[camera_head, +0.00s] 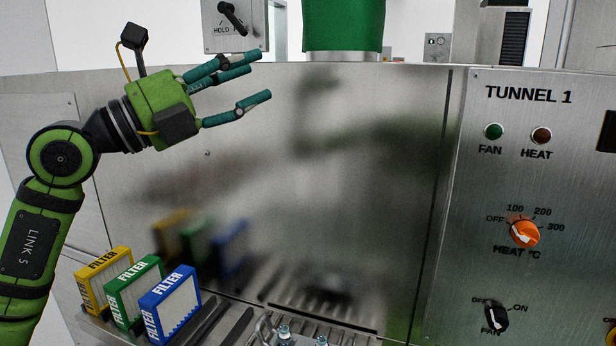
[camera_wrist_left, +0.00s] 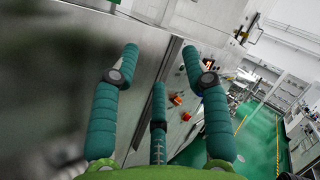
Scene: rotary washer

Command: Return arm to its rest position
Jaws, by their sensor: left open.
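My left gripper (camera_head: 258,82) is raised in front of the steel machine wall in the camera_head view. Its teal fingers are spread and point right, with nothing between them. The same open fingers (camera_wrist_left: 158,75) show in the left wrist view, with the steel panel beyond them. My green left arm (camera_head: 28,240) comes in from the left edge and bends at the elbow. My right gripper is not in either view.
A yellow filter (camera_head: 104,280), a green filter (camera_head: 135,293) and a blue filter (camera_head: 172,305) stand in a row below my gripper. At the right is the TUNNEL 1 panel (camera_head: 530,180) with an orange heat knob (camera_head: 524,232) and a black fan knob (camera_head: 496,318).

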